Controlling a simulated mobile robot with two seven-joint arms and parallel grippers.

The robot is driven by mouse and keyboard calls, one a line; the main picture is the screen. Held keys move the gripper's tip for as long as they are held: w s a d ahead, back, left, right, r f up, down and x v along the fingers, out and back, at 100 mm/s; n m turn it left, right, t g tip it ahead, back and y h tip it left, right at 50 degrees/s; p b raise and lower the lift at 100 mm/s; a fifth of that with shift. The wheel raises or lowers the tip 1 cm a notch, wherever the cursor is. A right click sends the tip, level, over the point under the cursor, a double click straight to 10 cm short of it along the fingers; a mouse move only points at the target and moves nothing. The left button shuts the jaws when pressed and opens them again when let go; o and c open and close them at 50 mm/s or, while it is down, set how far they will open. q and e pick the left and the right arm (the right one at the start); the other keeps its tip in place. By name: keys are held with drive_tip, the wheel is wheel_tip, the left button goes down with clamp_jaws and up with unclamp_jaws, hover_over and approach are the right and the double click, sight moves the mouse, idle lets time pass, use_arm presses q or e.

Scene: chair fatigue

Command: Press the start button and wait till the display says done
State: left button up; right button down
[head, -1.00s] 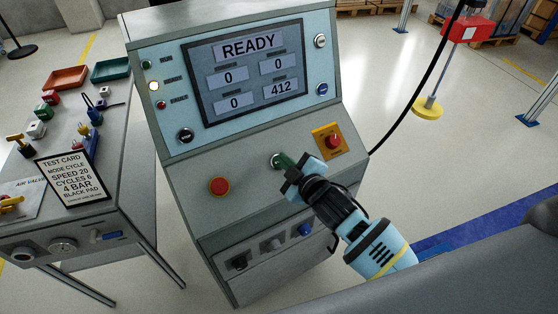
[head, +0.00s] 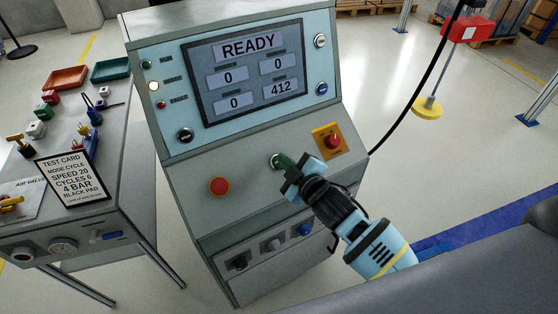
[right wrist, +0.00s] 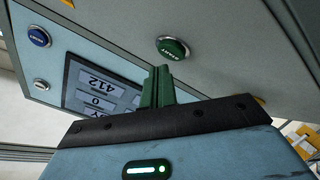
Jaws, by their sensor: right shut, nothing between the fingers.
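The grey-blue control console (head: 165,85) stands in the middle of the head view. Its display (head: 247,68) reads READY, with three fields at 0 and one at 412. The green start button (right wrist: 172,47) shows clearly in the right wrist view; in the head view its pale ring (head: 274,161) is partly hidden by my fingers. My right gripper (head: 284,161) is shut and empty, with its green fingertips (right wrist: 162,75) close to the button. In the wrist view a small gap shows between them, and the button looks unpressed. My left gripper is not in view.
A red stop button (head: 219,186) is left of my gripper, and a red knob on a yellow plate (head: 333,141) is to its right. A side table (head: 120,175) at left holds a test card (head: 72,180), trays and coloured fittings. A black cable hangs at right.

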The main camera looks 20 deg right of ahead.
idle(0.7)
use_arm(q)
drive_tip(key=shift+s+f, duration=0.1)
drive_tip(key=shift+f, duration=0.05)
use_arm(e)
drive_tip(key=shift+w+f, duration=0.2)
drive_tip(key=shift+f, duration=0.2)
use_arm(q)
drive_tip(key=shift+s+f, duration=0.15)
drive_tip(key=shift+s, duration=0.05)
use_arm(e)
drive_tip(key=shift+w+a+f, duration=0.1)
drive_tip(key=shift+w+f, duration=0.1)
drive_tip(key=shift+f, duration=0.15)
idle(0.6)
drive_tip(key=shift+s+r+p, duration=0.4)
drive_tip(key=shift+r+p, duration=0.05)
drive_tip(key=shift+r, duration=0.3)
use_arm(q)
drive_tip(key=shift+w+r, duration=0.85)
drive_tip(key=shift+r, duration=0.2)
use_arm(e)
drive_tip(key=shift+f, duration=0.1)
